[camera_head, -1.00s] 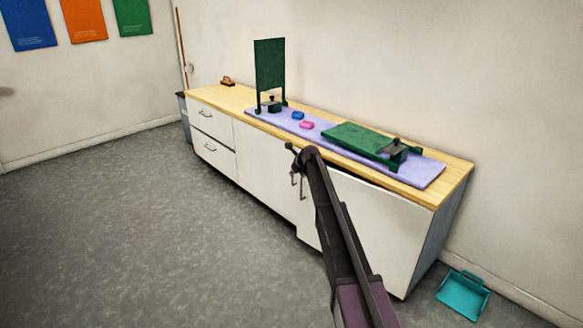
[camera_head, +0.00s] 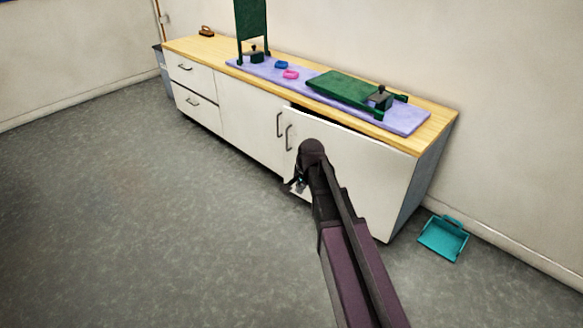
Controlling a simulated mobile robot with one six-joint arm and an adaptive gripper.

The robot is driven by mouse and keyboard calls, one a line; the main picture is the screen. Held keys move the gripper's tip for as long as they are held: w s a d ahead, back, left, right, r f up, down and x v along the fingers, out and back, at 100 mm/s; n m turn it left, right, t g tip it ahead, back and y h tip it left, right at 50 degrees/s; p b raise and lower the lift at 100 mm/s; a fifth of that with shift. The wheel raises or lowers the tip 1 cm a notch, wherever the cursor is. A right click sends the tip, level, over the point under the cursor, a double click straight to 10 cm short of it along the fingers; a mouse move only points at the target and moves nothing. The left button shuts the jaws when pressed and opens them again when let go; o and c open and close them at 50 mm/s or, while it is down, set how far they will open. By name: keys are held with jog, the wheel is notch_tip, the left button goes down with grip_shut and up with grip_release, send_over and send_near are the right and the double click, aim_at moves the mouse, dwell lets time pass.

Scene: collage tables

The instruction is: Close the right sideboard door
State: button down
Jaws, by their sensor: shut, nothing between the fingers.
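The right sideboard door (camera_head: 375,175) is a white panel standing slightly ajar. A dark gap shows along its top edge, widest near its left side. Its bar handle (camera_head: 289,137) is on its left edge, beside the handle (camera_head: 279,124) of the neighbouring closed door (camera_head: 250,130). My gripper (camera_head: 297,187) is at the end of my dark arm, in front of the door's lower left part, below the handle. It looks small and is partly hidden by the wrist. It is shut and empty. I cannot tell whether it touches the door.
The sideboard's wooden top (camera_head: 435,137) carries a lilac mat (camera_head: 405,122), green stands (camera_head: 340,90) and a blue (camera_head: 281,65) and a pink (camera_head: 290,74) item. Drawers (camera_head: 195,73) are at the left. A teal dustpan (camera_head: 443,238) lies right. Floor in front is clear.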

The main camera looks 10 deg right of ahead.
jog(key=s+d+n+g+h, duration=0.1)
jog(key=s+n, duration=0.8)
jog(key=s, duration=0.9)
jog(key=shift+s+d+f+g, duration=0.15)
jog(key=shift+d+f+g, duration=0.1)
jog(key=shift+d+g, duration=0.4)
